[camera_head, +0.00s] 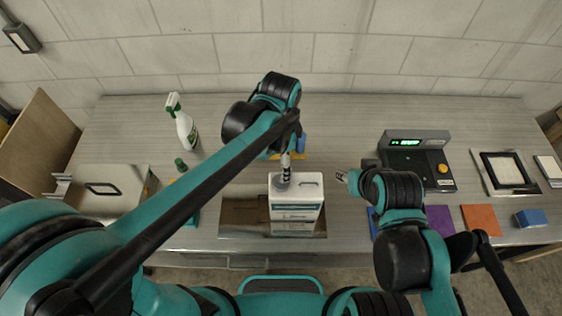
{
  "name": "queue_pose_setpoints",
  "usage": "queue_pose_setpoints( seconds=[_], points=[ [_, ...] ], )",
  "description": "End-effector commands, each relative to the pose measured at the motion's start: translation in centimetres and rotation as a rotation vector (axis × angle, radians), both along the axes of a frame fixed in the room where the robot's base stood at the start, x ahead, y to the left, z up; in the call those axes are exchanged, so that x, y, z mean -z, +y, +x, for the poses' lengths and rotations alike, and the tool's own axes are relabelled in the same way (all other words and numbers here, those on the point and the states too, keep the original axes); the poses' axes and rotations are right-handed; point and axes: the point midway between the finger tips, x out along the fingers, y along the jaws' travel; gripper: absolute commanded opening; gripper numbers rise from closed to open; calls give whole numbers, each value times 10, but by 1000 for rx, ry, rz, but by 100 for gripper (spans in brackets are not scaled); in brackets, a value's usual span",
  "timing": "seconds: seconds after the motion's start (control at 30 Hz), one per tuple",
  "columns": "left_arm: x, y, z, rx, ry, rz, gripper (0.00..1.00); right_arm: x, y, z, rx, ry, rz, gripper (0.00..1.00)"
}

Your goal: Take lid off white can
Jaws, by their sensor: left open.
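The white can (297,211) is a boxy white container with a printed label, standing upright near the middle of the table. A dark slot shows on the right of its top. My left gripper (283,183) points down at the left part of the can's top and is open. It covers the spot where the lid would sit, so I cannot make out the lid or whether the fingers touch it. My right gripper (342,177) is to the right of the can, apart from it; its fingers are too small to tell open from shut.
A spray bottle (184,124) stands at the back left, with a metal case (108,189) in front of it. A dark device with a green display (416,160) stands to the right. Purple (444,221) and orange (481,219) squares and a blue block (531,218) lie at the front right.

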Motion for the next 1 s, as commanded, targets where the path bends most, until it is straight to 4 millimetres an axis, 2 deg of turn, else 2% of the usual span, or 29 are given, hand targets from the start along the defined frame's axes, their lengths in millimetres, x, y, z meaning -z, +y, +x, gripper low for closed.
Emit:
queue_pose_setpoints(
  seconds=[0.5, 0.6, 0.83, 1.0],
  points=[
    [69, -2, -3, 5, 2, 0, 70, 8, 0, 0, 0, 0, 0, 40],
    [75, -1, -3, 4, 1, 1, 70, 9, 0, 0, 0, 0, 0, 40],
    [76, -1, -3, 4, 1, 1, 70, 8, 0, 0, 0, 0, 0, 40],
    [76, -1, -3, 4, 1, 1, 26, 8, 0, 0, 0, 0, 0, 40]
  ],
)
